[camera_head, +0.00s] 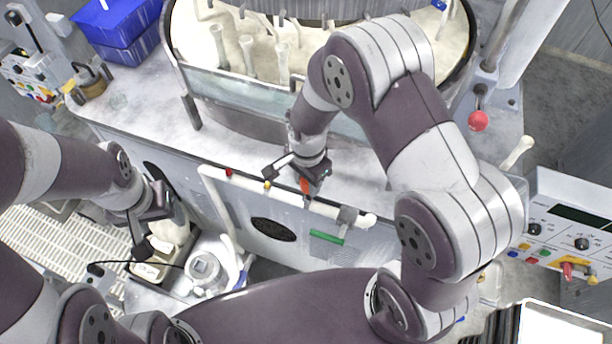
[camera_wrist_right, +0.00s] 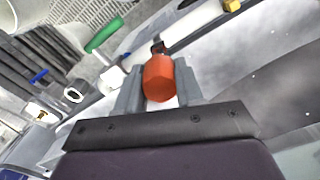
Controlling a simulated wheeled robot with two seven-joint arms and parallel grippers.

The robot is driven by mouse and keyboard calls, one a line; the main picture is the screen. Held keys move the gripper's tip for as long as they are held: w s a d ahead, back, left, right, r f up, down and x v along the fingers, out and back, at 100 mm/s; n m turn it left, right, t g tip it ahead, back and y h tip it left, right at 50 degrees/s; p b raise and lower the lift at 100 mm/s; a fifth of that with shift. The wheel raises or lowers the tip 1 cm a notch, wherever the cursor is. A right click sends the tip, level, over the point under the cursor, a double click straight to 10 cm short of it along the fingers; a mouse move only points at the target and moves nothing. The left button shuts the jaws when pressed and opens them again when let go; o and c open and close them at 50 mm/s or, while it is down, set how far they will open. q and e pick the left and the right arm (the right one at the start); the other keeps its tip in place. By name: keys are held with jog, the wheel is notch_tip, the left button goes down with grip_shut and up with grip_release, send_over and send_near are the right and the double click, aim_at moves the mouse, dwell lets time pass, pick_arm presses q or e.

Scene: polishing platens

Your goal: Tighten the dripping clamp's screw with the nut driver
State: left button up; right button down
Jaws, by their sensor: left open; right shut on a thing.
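The nut driver (camera_head: 304,185) has an orange-red handle, which also shows large in the right wrist view (camera_wrist_right: 158,79). My right gripper (camera_head: 312,174) is shut on this handle, just above the white pipe (camera_head: 270,190) along the machine's front. A short dark part (camera_wrist_right: 158,48) shows beyond the handle, against the pipe; whether it touches anything cannot be told. A grey clamp-like fitting (camera_head: 346,217) sits near the pipe's right end, right of the driver. No drip or clamp screw can be made out. My left gripper (camera_head: 143,240) is open and empty at the lower left.
A green bar (camera_head: 326,238) lies below the pipe on the machine's front. A round platen basin (camera_head: 225,85) stands behind. Blue bins (camera_head: 118,30) are at the upper left, a control panel (camera_head: 570,225) at the right. White containers (camera_head: 203,268) stand low near my left gripper.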

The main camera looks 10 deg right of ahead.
jog(key=shift+s+r, duration=0.15)
jog(key=shift+r, duration=0.35)
jog(key=shift+d+r+p, duration=0.1)
jog(key=shift+r+p, duration=0.25)
jog(key=shift+p, duration=0.2)
jog(key=shift+w+r+p, duration=0.25)
jog(key=shift+r+p, duration=0.55)
jog(key=shift+s+r+p, duration=0.15)
jog(key=shift+r+p, duration=0.65)
jog(key=shift+r, duration=0.1)
pick_arm(q)
jog(key=shift+s+d+r+p, duration=0.15)
jog(key=shift+r+p, duration=0.15)
jog(key=shift+r, duration=1.1)
jog(key=shift+s+d+r+p, duration=0.1)
jog(key=shift+r+p, duration=0.2)
jog(key=shift+r, duration=1.1)
pick_arm(e)
jog(key=shift+r, duration=0.7)
pick_arm(q)
jog(key=shift+a, duration=0.1)
